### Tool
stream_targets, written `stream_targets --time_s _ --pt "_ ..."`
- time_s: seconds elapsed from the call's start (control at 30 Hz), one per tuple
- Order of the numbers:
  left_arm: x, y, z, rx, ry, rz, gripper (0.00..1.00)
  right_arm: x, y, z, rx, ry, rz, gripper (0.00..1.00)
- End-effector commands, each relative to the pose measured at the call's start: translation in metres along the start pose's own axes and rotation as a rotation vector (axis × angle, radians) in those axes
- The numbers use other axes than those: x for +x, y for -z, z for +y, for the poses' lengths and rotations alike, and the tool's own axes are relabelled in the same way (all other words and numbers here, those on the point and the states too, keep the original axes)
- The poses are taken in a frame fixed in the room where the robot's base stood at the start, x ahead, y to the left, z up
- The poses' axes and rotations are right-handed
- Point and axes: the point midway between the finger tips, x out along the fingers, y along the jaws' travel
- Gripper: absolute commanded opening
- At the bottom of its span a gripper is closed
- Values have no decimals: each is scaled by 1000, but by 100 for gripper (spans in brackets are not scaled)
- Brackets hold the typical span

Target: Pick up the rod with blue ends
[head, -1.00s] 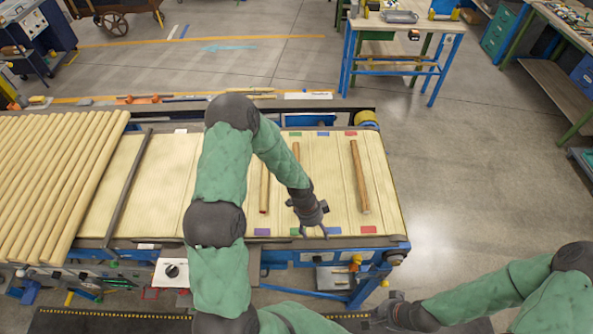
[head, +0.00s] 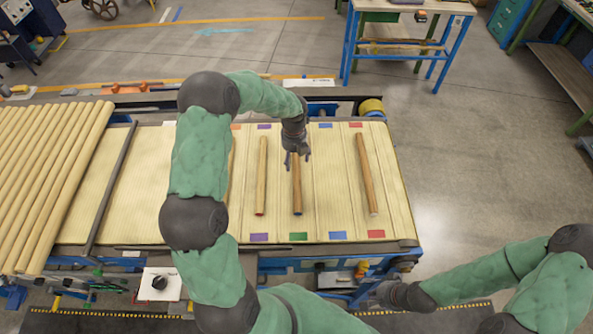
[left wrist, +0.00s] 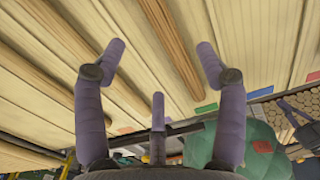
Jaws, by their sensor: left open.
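Several wooden rods lie on the belt (head: 330,190). One rod (head: 297,195) lies in the lane with the green mark, one (head: 261,175) between purple marks, one (head: 367,175) between red marks, and one (head: 230,170) is partly behind my left arm.
A pile of rods (head: 50,170) fills the left end, behind a dark crossbar (head: 110,190). A white control box (head: 161,284) stands at the front edge. A blue-legged table (head: 405,45) stands beyond the belt. Floor to the right is clear.

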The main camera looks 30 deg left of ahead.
Motion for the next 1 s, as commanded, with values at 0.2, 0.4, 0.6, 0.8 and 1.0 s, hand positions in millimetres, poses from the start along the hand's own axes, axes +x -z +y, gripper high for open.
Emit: stream_targets --time_s 0.2,0.4,0.6,0.8,1.0 --pt "27 0 0 -2 0 0 71 -2 0 -1 0 0 0 0" --pt "39 0 0 -4 1 1 71 -5 0 -2 0 0 0 0" --pt "68 0 -1 -4 1 3 71 -11 0 -4 0 0 0 0" --pt "82 -1 -1 -4 2 0 71 -12 0 -4 0 0 0 0" --pt "83 -1 -1 -4 2 -1 71 -12 0 -4 0 0 0 0"
